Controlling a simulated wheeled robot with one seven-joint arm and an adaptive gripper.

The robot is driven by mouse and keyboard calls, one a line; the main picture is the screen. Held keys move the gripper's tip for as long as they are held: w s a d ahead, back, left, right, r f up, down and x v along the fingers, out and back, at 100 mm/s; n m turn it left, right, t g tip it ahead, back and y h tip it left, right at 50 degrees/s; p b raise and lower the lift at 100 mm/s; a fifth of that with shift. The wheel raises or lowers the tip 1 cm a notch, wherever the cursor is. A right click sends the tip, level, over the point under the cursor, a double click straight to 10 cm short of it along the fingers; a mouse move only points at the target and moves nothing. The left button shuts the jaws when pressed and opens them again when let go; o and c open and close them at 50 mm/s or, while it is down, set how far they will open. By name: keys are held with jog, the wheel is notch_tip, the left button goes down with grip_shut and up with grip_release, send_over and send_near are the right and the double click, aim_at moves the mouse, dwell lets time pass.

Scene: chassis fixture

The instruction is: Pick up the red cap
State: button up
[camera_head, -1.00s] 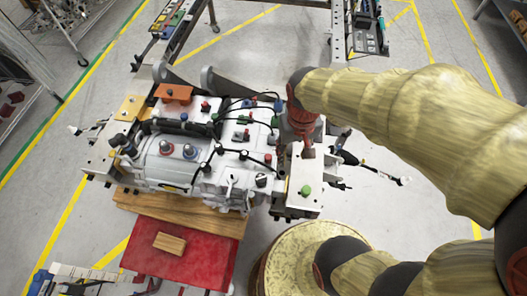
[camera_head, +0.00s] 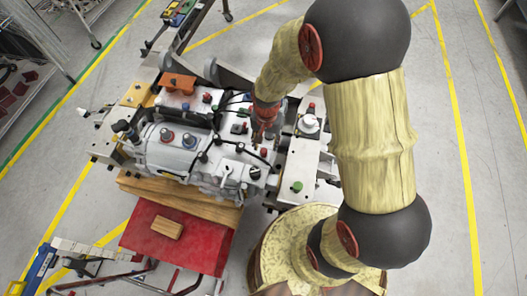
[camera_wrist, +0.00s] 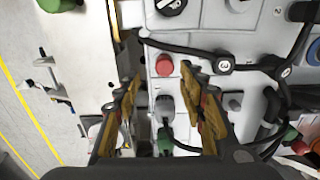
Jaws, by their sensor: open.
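In the wrist view a round red cap (camera_wrist: 164,65) sits on the white body, just ahead of my gripper (camera_wrist: 160,77) and between the lines of its two fingers. The fingers are apart with nothing held, and I cannot tell their height above the cap. In the head view my gripper (camera_head: 262,132) points down over the right part of the white chassis unit (camera_head: 215,180). A small red cap (camera_head: 263,152) shows just below the gripper there; I cannot be sure it is the same one.
Black cables (camera_wrist: 190,48) run close beside the cap. A grey fitting (camera_wrist: 165,104) and green connector (camera_wrist: 165,138) lie between the fingers. A green cap (camera_head: 297,187) stands on the right plate. A red tray (camera_head: 190,250) with a wooden block (camera_head: 167,227) is in front.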

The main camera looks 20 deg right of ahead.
aim_at(264, 149)
jog(key=f, duration=0.5)
jog(key=shift+w+a, duration=0.25)
jog(key=c, duration=0.7)
jog(key=shift+c, duration=0.3)
